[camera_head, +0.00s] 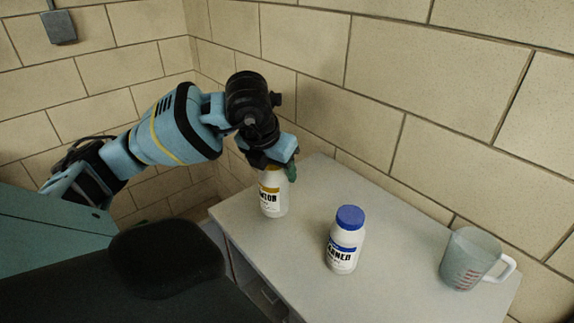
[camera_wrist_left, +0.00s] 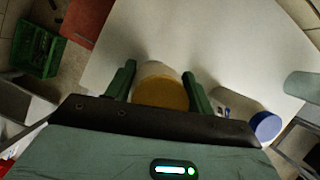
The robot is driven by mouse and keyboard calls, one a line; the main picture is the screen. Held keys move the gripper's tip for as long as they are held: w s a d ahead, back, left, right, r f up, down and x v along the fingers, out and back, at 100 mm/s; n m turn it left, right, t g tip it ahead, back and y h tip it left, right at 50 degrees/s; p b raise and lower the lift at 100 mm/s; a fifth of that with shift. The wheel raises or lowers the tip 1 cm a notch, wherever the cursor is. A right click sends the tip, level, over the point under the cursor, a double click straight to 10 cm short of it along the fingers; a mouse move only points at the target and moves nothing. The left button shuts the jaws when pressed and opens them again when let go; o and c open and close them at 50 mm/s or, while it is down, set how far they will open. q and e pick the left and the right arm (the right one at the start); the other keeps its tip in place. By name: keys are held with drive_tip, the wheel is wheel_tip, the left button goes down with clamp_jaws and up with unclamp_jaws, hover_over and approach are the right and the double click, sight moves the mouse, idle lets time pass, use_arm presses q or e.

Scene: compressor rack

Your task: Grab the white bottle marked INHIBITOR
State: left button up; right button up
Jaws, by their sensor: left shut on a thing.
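A white bottle with a yellow band and black lettering (camera_head: 273,197) stands at the left part of the grey table top. Its label is only partly readable, ending in what looks like "TOR". My left gripper (camera_head: 278,168) comes down on it from above and is shut on its top. In the left wrist view the bottle's yellow cap (camera_wrist_left: 160,93) sits between the two green fingers of the left gripper (camera_wrist_left: 160,88). The bottle looks upright and at the table surface; I cannot tell whether it is lifted. My right gripper is not in view.
A white bottle with a blue cap (camera_head: 345,240) stands to the right on the table (camera_head: 300,225). A clear measuring jug (camera_head: 470,260) is at the far right. A block wall (camera_head: 440,100) runs close behind the table. In the wrist view a green crate (camera_wrist_left: 40,48) lies beyond the table.

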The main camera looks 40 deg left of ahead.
use_arm(q)
drive_tip(key=s+d+r+p, duration=0.1)
drive_tip(key=s+p, duration=0.4)
drive_tip(key=s, duration=0.7)
drive_tip(key=shift+s+d, duration=0.15)
drive_tip(key=shift+s, duration=0.05)
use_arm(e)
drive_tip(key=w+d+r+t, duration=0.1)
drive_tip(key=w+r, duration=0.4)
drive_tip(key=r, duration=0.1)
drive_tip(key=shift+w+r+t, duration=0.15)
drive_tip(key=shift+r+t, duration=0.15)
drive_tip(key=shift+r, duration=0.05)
